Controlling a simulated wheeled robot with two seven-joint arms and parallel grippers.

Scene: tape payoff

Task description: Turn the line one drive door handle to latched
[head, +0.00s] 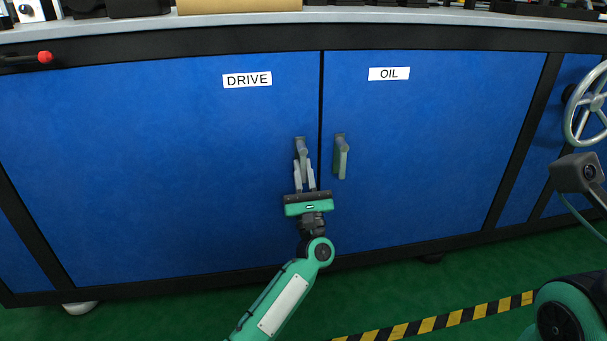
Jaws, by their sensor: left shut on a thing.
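The drive door (150,160) is a blue cabinet panel with a white DRIVE label (247,80); it looks closed. Its handle (301,146) is a grey lever near the door's right edge, seeming to hang down from its pivot. My left gripper (304,170) is shut on this handle, its fingers on either side of the lower part. The fingers partly hide the handle's lower end. My right gripper is not in view.
The OIL door (430,150) sits to the right with its own downward handle (341,158) close to my left gripper. A handwheel (592,105) is at the far right, and a red-tipped lever (44,57) at the far left. Striped tape (440,322) marks the green floor.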

